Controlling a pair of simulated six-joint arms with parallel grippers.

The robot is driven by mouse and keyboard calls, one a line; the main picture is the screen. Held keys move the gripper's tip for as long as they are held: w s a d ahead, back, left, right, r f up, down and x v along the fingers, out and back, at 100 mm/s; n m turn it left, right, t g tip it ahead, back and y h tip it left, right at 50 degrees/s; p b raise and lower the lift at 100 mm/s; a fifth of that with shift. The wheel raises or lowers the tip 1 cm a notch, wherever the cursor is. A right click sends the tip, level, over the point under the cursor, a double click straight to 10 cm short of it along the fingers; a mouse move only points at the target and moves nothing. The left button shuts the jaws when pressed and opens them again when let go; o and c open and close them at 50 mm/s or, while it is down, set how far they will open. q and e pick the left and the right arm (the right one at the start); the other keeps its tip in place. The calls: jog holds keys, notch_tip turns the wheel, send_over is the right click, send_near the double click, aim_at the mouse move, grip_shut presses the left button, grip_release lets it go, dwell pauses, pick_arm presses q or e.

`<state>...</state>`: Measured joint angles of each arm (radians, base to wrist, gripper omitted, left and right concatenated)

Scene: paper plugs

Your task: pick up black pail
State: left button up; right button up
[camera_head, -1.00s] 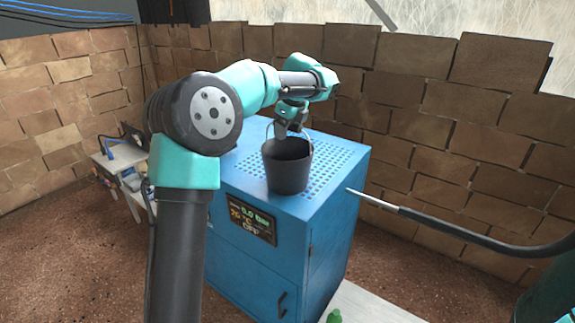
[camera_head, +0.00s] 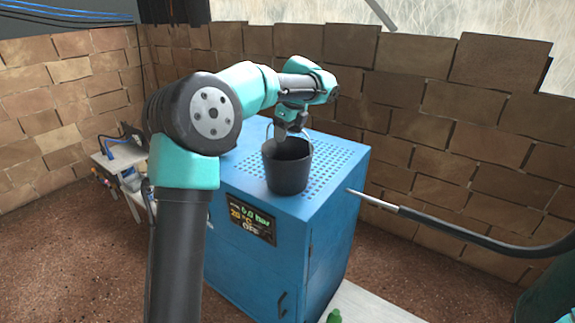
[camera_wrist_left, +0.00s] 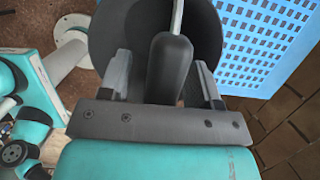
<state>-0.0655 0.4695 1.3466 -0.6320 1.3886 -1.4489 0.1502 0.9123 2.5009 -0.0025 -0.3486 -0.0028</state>
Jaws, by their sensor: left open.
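The black pail (camera_head: 287,172) stands upright on the perforated top of the blue cabinet (camera_head: 245,262). Its thin wire handle is raised, partly hidden by my gripper. In the left wrist view the pail (camera_wrist_left: 108,38) lies behind the fingers, and the dark handle grip (camera_wrist_left: 170,66) sits between them. My left gripper (camera_head: 283,131) is open at the pail's rim, pointing down, with its fingers on either side of the handle grip in the left wrist view (camera_wrist_left: 163,80). Whether a finger touches the grip, I cannot tell. My right gripper is not in view.
A dark curved hose with a metal tip (camera_head: 450,224) reaches in from the right, near the cabinet's right edge. Brick walls (camera_head: 440,110) stand behind. A small white bench (camera_head: 120,160) with tools is at the left. The perforated top right of the pail is clear.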

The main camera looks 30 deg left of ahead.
pick_arm(q)
jog(key=shift+c, duration=0.4)
grip_shut()
